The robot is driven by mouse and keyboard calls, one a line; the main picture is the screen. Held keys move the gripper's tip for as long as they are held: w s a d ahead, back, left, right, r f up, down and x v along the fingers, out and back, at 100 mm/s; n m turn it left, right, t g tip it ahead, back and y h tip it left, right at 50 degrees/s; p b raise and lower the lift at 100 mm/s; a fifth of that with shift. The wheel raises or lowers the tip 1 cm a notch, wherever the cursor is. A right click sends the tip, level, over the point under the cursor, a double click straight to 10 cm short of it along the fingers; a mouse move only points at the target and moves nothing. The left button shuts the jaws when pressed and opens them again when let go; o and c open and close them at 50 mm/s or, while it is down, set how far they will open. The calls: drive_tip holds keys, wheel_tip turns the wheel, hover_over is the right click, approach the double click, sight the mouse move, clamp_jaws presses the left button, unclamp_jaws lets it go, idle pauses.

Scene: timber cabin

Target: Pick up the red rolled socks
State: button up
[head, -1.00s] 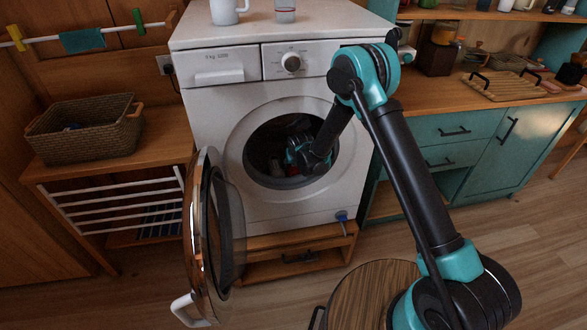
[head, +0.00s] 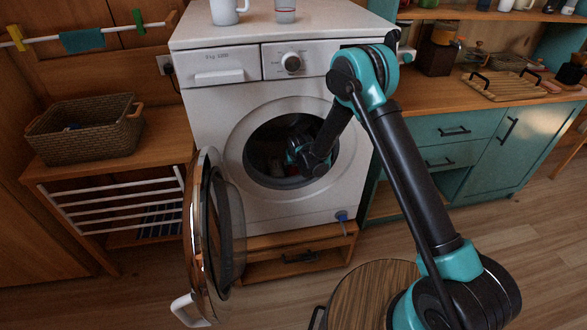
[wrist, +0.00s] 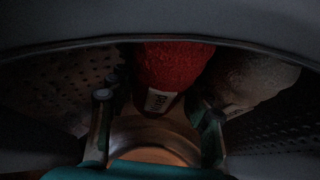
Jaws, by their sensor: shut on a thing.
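The red rolled socks (wrist: 172,64), with a white label band, lie inside the dark washing machine drum in the wrist view. My gripper (wrist: 157,108) reaches into the drum, one finger on each side of the socks' near end, and is shut on them. The far end of the socks is cut off by the dark rim across the top. In the head view my gripper (head: 298,156) is inside the round opening of the washing machine (head: 215,125), and the socks cannot be made out there.
A grey rolled bundle (wrist: 250,82) with a label lies just right of the socks. The perforated drum wall (wrist: 75,80) surrounds them closely. The round door (head: 222,230) stands open at left. A wicker basket (head: 85,130) sits on the left bench.

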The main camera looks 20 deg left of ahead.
drive_tip(key=shift+r, duration=1.7)
